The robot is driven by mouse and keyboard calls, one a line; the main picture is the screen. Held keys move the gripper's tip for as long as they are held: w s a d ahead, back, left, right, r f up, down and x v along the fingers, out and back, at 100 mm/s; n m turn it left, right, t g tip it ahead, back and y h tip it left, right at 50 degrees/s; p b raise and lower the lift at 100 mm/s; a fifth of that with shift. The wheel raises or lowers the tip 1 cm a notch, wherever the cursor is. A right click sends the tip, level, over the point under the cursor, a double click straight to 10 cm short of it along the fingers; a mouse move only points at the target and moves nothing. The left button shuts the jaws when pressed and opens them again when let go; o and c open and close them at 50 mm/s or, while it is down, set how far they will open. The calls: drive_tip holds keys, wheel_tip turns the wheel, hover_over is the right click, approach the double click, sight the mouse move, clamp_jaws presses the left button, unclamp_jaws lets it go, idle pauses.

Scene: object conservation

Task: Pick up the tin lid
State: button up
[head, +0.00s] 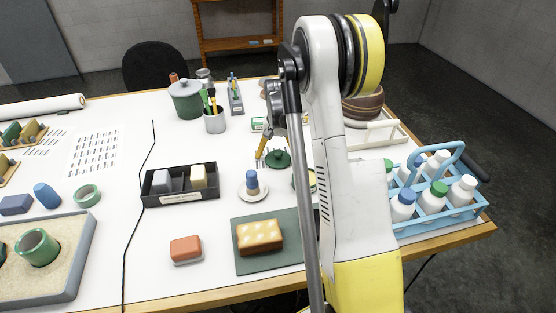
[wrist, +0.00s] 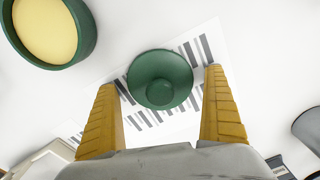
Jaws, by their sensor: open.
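The tin lid (wrist: 160,79) is a dark green disc with a round knob. It lies on a striped printed sheet on the table and also shows in the head view (head: 279,160). My gripper (wrist: 159,80) is open, with one yellow finger on each side of the lid in the wrist view and a gap on both sides. In the head view one yellow finger of my gripper (head: 262,149) shows just left of the lid; the other is hard to make out. A green tin (wrist: 88,28) with a pale yellow inside stands near the lid, partly hidden by my arm in the head view.
A white dish (head: 243,196) with a blue-topped peg and a black divided tray (head: 152,198) stand to the left. A green mat (head: 287,262) with a sponge lies in front. A blue bottle carrier (head: 410,232) stands at the right. A pencil cup (head: 215,123) stands behind.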

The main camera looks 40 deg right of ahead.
drive_tip(key=c, duration=1.1)
